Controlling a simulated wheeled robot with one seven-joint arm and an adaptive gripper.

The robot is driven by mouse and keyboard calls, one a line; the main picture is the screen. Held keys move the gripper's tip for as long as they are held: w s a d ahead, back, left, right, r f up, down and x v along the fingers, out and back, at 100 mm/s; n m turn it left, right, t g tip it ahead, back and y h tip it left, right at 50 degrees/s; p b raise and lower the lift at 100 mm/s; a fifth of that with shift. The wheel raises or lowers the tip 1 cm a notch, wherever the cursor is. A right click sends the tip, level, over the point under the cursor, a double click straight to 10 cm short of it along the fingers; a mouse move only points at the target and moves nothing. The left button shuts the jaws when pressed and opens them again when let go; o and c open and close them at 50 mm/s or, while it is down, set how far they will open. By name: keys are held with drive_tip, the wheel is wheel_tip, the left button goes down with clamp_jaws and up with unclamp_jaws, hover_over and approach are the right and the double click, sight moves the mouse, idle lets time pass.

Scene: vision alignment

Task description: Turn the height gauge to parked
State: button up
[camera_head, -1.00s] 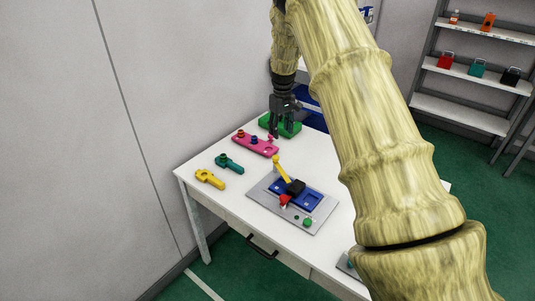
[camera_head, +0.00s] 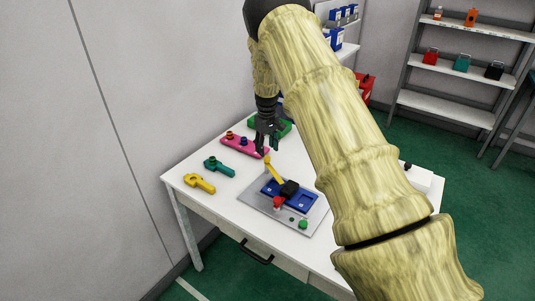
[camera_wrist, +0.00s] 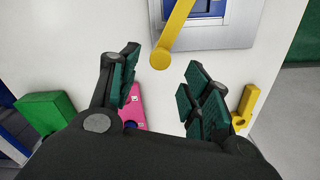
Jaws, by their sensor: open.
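A yellow lever (camera_head: 274,170), which looks like the height gauge's arm, rises from a grey plate (camera_head: 254,197) with a blue panel (camera_head: 303,200). It leans to the upper left beside a black block (camera_head: 289,188). In the wrist view the lever (camera_wrist: 175,30) ends in a round tip, near the gap between my fingers and apart from them. My gripper (camera_head: 267,145) is open and empty, pointing down just above the lever's tip in the head view; it also shows in the wrist view (camera_wrist: 163,85). No label for parked is readable.
A pink bar with pegs (camera_head: 236,143), a teal tool (camera_head: 219,167) and a yellow tool (camera_head: 199,183) lie left on the white table (camera_head: 225,205). A green block (camera_head: 284,128) is behind my gripper. A red knob (camera_head: 279,202) and green button (camera_head: 303,224) are on the plate.

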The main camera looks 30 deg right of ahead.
sight(267, 157)
drive_tip(key=shift+s+f+p, duration=0.1)
drive_tip(key=shift+f+p, duration=0.55)
drive_tip(key=shift+f, duration=1.65)
drive_tip(key=shift+c, duration=0.5)
clamp_jaws()
